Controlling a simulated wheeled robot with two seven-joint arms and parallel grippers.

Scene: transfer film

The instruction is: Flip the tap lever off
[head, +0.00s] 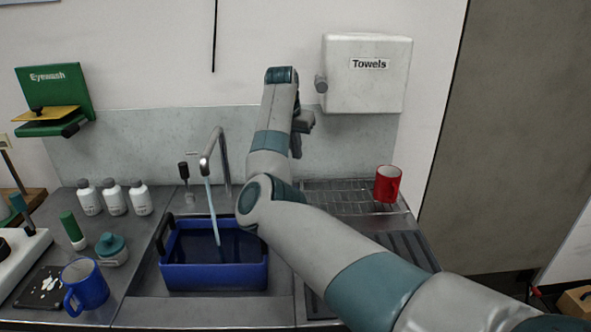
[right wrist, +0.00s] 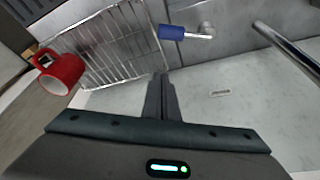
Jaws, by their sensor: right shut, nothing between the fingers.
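The tap (head: 212,150) stands behind the sink, and a stream of water runs from its spout into a blue basin (head: 215,276). In the right wrist view the tap's metal pipe (right wrist: 287,47) crosses the upper right. A lever with a blue handle (right wrist: 172,32) on a metal base sits between the pipe and the wire rack; in the head view my right arm hides that spot. My right gripper (head: 296,150) points down behind the arm. In the right wrist view its fingers (right wrist: 161,78) are together and empty, apart from the lever. My left gripper is out of view.
A red mug (head: 387,184) stands on the wire draining rack (head: 335,197) at right. The towel box (head: 367,88) hangs on the wall close to my right wrist. A black-topped fitting (head: 183,171) and white bottles (head: 115,199) are left of the tap; a blue mug (head: 88,286) is at front left.

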